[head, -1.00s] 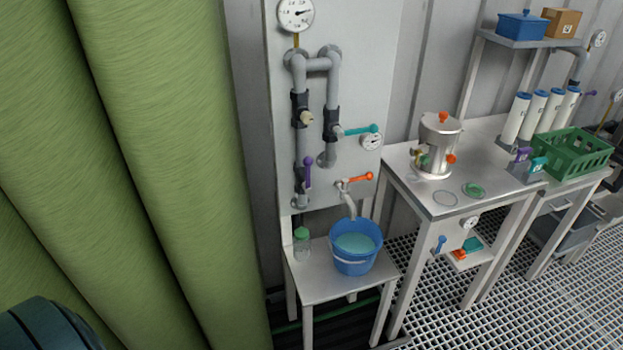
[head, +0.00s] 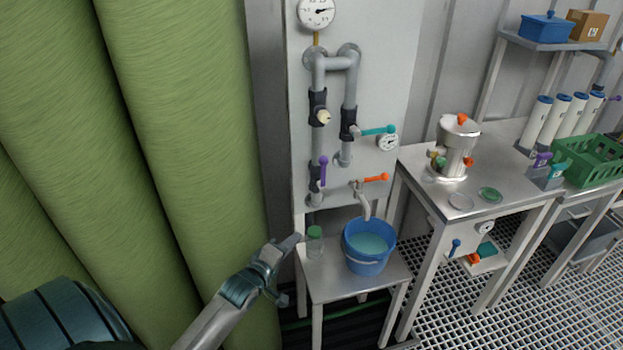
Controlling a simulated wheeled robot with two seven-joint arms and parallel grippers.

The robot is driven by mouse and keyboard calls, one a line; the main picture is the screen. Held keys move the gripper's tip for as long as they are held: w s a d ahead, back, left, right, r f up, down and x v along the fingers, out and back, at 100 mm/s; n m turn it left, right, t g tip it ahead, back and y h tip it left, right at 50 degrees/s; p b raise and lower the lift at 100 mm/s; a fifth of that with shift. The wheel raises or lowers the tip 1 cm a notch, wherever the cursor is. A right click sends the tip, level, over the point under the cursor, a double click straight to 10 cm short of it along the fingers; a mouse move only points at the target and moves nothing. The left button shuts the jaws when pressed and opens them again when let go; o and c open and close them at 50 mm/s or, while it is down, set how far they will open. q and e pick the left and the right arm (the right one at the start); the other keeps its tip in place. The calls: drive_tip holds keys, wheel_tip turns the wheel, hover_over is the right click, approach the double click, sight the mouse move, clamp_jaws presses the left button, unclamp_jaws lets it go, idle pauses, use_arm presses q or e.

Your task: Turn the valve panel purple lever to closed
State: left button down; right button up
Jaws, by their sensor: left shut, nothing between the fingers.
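The purple lever (head: 323,170) is on the lower left of the white valve panel (head: 392,85), on a grey pipe. Its handle points up, roughly in line with the pipe. A teal lever (head: 378,130) and an orange lever (head: 375,178) stick out to the right on the same panel. My left gripper (head: 293,243) reaches in from the lower left. It is shut and empty, below and to the left of the purple lever and apart from it. My right gripper is not in view.
A small table (head: 333,286) under the panel holds a blue bucket (head: 369,262) of liquid below the tap and a green-capped jar (head: 315,243). Green curtains (head: 180,120) fill the left. A bench (head: 425,183) with a metal vessel (head: 458,148) stands to the right.

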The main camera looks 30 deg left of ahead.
use_arm(q)
wheel_tip(320, 180, up, 15)
drive_tip(key=n+t, duration=0.2)
drive_tip(key=shift+w+n+t, duration=0.2)
drive_tip(key=shift+n+t, duration=0.2)
drive_tip(key=shift+r, duration=0.1)
drive_tip(key=shift+w, duration=0.15)
drive_tip(key=p, duration=0.3)
approach(323, 175)
drive_tip(key=w+a+r, duration=0.1)
drive_tip(key=w+a, duration=0.1)
drive_tip(key=w, duration=0.2)
drive_tip(key=shift+w, duration=0.95)
drive_tip(key=shift+w, duration=0.1)
